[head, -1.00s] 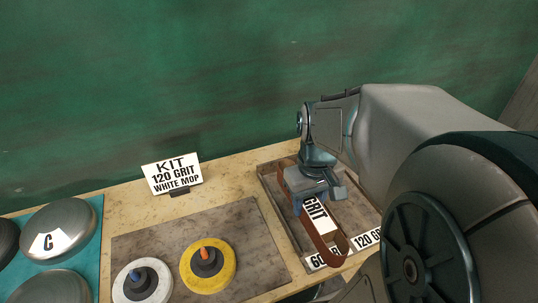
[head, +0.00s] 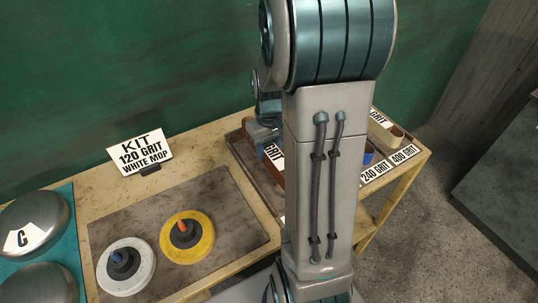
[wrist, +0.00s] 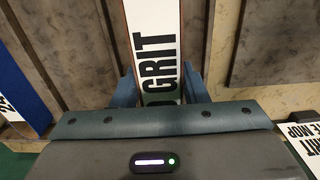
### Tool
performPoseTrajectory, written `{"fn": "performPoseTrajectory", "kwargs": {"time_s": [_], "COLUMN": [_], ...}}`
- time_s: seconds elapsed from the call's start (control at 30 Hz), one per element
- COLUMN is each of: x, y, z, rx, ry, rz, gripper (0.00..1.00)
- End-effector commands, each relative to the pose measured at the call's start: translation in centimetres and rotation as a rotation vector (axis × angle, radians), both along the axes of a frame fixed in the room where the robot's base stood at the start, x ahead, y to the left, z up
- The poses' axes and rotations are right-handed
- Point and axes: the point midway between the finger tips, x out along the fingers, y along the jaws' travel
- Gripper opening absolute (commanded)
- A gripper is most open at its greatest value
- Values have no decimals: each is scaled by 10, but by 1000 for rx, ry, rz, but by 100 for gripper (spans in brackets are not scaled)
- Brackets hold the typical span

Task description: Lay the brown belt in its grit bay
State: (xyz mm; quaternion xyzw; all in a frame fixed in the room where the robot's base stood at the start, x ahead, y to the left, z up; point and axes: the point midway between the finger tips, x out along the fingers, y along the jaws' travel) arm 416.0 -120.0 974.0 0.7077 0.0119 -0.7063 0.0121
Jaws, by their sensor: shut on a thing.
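My gripper (head: 268,133) is over the left part of the bay tray (head: 243,165), mostly hidden behind my arm link. It is shut on the brown belt (head: 275,178), whose white GRIT label shows beside the link. In the wrist view, my gripper (wrist: 165,88) has its two blue-grey fingers on either side of the belt's white label (wrist: 153,25). The number on that label is covered. The 240 GRIT (head: 374,171) and 400 GRIT (head: 405,155) bay labels show at the tray's front. The front labels further left are hidden. I cannot tell whether the belt touches the bay floor.
A blue belt (head: 368,155) and a tan belt (head: 385,128) lie in the right bays. The kit sign (head: 140,155) reads 120 GRIT, WHITE MOP. A white mop (head: 140,275) and a yellow mop (head: 203,240) lie on a mat left of the tray.

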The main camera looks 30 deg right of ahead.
Motion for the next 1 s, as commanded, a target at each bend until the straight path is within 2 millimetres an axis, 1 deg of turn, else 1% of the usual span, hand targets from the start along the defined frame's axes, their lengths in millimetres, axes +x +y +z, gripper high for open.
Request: {"fn": "performPoseTrajectory", "kwargs": {"time_s": [0.2, 0.3, 0.57, 0.7, 0.73, 0.8, 1.0], "x": [-1, -1, 0, 0, -1, -1, -1], "y": [0, 0, 0, 0, 0, 0, 0], "z": [-29, -37, -38, -43, -42, -42, -42], "rx": [2, 1, 0, 0, 0, 0, 0], "ry": [5, 3, 1, 1, 1, 1, 1], "rz": [0, 0, 1, 0, 0, 0, 0], "gripper": [12, 12, 12, 12, 45, 62, 62]}}
